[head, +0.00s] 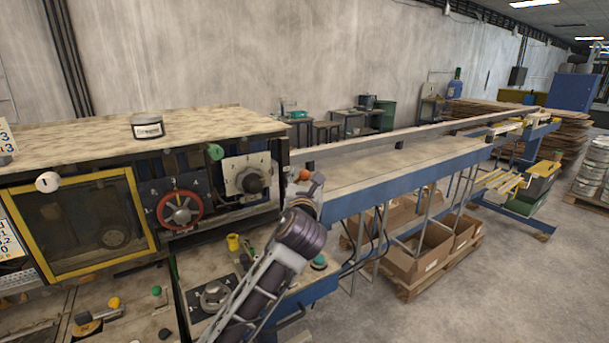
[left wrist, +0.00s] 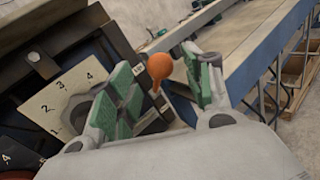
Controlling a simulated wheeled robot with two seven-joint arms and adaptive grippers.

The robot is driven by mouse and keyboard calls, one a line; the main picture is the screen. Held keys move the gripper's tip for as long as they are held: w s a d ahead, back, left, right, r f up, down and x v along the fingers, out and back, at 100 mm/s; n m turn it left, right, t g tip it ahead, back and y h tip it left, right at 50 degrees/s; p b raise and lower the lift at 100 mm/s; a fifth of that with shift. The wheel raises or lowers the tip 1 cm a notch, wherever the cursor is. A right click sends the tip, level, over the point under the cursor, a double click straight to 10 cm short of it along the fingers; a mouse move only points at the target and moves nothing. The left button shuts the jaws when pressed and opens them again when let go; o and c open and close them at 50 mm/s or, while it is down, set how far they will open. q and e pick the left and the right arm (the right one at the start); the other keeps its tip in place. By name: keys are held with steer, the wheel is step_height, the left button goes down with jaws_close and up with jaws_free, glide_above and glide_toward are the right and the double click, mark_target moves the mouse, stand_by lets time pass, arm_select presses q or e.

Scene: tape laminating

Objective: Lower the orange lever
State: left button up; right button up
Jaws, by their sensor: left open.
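The orange lever shows as a round orange knob (head: 303,175) at the right end of the machine, beside the panel with the black dial. In the left wrist view the orange knob (left wrist: 159,67) and its short tapered stem sit between the two green-padded fingers. My left gripper (head: 310,192) is at the knob in the head view, partly hidden behind my own wrist. In the left wrist view the left gripper (left wrist: 165,75) is open, with a visible gap on the knob's left side. The lever's base is hidden. My right gripper is not in view.
A black dial (head: 252,180) on a pale plate and a red handwheel (head: 180,208) are left of the lever. A blue-sided conveyor (head: 400,172) runs away to the right. A yellow knob (head: 233,242) stands on the lower bench.

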mark_target(304, 178)
arm_select(q)
steer(key=shift+w+a+p, duration=0.1)
steer(key=shift+w+p, duration=0.2)
steer(key=shift+w, duration=1.8)
steer(key=shift+c, duration=0.4)
jaws_close()
